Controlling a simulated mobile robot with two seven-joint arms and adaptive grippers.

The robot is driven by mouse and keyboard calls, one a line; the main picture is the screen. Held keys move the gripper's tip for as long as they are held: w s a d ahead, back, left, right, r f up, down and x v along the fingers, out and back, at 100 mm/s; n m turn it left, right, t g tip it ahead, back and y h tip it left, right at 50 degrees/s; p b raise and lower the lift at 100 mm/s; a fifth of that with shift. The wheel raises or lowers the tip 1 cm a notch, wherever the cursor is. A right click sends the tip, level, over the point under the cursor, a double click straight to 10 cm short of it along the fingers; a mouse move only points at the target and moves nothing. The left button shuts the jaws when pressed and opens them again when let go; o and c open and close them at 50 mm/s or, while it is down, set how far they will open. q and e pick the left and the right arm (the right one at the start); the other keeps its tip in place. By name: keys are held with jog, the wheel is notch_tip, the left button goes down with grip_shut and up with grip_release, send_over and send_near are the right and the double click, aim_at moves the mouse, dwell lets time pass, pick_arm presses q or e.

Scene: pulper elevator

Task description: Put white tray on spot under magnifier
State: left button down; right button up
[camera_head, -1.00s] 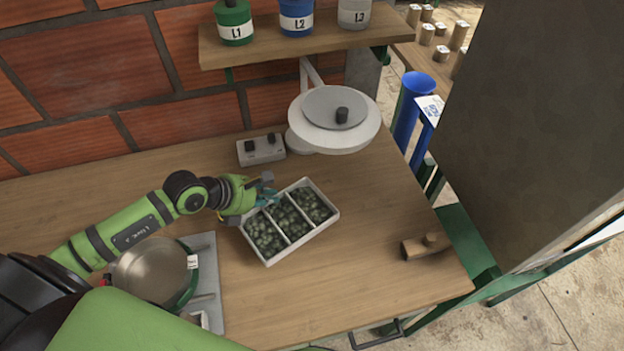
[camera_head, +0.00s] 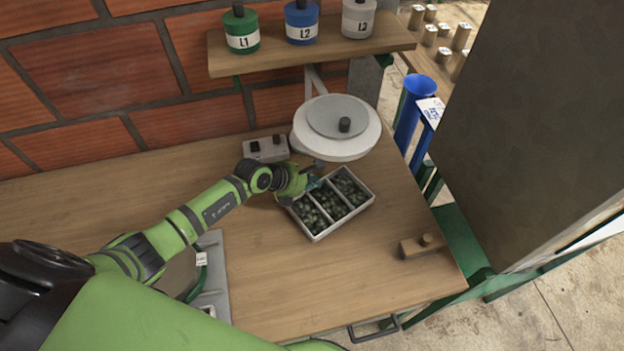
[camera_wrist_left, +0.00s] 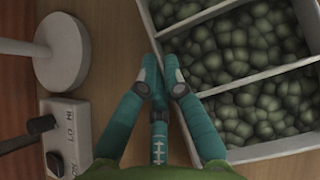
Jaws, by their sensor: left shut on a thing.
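The white tray (camera_head: 345,220) has three compartments filled with dark green beans or cherries. It is at the right of the wooden table, in front of and below the round white magnifier head (camera_head: 337,146). My left gripper (camera_head: 317,181) is shut on the tray's wall at its upper left side. In the left wrist view the fingertips (camera_wrist_left: 163,72) close at the edge of the tray (camera_wrist_left: 250,78). The spot under the magnifier cannot be made out. My right gripper is not in view.
A grey control box (camera_head: 266,149) with black knobs stands left of the magnifier. The magnifier's round base (camera_wrist_left: 62,52) shows in the left wrist view. A wooden block (camera_head: 423,246) lies at the right. A shelf (camera_head: 310,54) with labelled canisters hangs above.

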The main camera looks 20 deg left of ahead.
pick_arm(q)
jog(key=shift+r, duration=0.1)
jog(key=c, duration=1.4)
grip_release()
jog(key=shift+f, duration=0.2)
jog(key=shift+r, duration=0.25)
jog(key=v, duration=1.2)
jog(key=shift+b, duration=0.35)
jog(key=shift+f, duration=0.1)
